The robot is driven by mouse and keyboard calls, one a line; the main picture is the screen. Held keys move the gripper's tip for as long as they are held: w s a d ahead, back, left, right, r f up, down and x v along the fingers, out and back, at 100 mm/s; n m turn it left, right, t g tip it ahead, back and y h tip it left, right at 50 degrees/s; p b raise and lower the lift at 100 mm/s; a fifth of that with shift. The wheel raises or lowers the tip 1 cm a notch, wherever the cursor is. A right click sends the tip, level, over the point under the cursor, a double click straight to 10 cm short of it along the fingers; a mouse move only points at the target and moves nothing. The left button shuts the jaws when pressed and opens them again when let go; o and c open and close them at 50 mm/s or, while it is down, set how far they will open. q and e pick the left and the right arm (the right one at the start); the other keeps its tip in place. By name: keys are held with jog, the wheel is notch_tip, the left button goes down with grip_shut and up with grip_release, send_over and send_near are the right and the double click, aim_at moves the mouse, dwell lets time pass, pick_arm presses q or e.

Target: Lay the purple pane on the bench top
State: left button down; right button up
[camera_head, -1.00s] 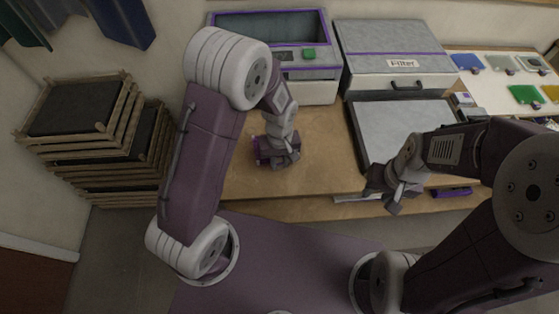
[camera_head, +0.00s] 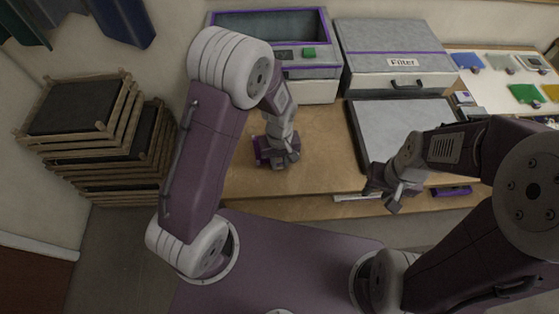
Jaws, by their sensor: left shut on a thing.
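The purple pane (camera_head: 261,150) is a small dark purple piece low over the bench top (camera_head: 318,150), left of centre. My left gripper (camera_head: 281,160) is shut on it, and the gripper and wrist hide much of it. I cannot tell if the pane touches the wood. My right gripper (camera_head: 390,200) hangs at the front of the bench, apart from the pane. Its fingertips are too small to tell whether it is open.
A purple-rimmed grey machine (camera_head: 318,92) and a box marked Filter (camera_head: 395,65) stand behind. A grey tray (camera_head: 357,140) lies right of the clear wood. Coloured panes, one green (camera_head: 523,94), lie on a white board at right. Wooden racks (camera_head: 100,150) stand left.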

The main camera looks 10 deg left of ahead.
pick_arm(q)
jog(key=shift+f, duration=0.25)
dwell(0.7)
jog(key=c, duration=1.1)
grip_release()
notch_tip(320, 180, up, 9)
jog(key=shift+p, duration=0.35)
notch_tip(320, 180, up, 9)
jog(key=p, duration=0.8)
jog(key=shift+p, duration=0.3)
jog(key=shift+a, duration=0.1)
